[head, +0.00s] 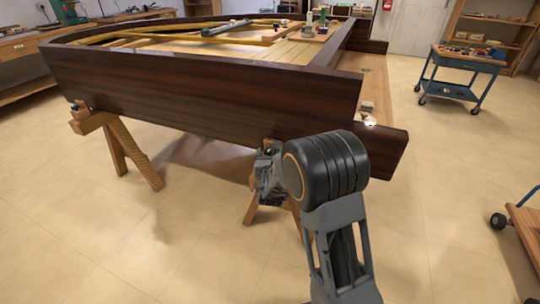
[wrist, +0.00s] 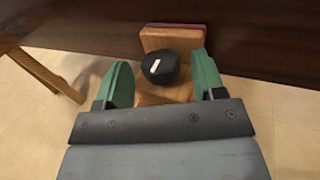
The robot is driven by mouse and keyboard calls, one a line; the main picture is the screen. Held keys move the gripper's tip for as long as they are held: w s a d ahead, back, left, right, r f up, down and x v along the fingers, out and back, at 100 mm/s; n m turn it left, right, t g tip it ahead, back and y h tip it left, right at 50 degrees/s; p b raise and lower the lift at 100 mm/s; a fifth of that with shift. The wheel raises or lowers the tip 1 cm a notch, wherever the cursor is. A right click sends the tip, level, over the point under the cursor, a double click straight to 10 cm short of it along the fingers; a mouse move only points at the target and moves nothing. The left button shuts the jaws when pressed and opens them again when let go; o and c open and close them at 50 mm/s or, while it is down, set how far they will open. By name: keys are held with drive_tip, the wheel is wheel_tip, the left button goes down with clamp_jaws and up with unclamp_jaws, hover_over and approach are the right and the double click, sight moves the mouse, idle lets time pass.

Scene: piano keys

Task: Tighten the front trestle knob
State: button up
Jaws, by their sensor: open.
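The trestle knob (wrist: 159,68) is black and round with a pale mark on top, in the wrist view. It sits on a wooden trestle block (wrist: 172,38) against the dark piano case. My gripper (wrist: 162,82) is open, its two green fingers on either side of the knob, with a gap on both sides. I cannot tell how far the knob is below the fingertips. In the head view my gripper (head: 266,172) is at the front trestle (head: 252,207), largely hidden by my wrist, and the knob is not visible there.
The dark piano case (head: 200,95) rests on the trestles, its side wall close beyond my gripper. Another trestle (head: 118,145) stands at the left. A blue cart (head: 465,68) stands at the back right and a wooden dolly (head: 525,230) at the right edge. Floor around is clear.

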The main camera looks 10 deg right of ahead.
drive_tip(key=shift+w, duration=0.3)
drive_tip(key=c, duration=0.9)
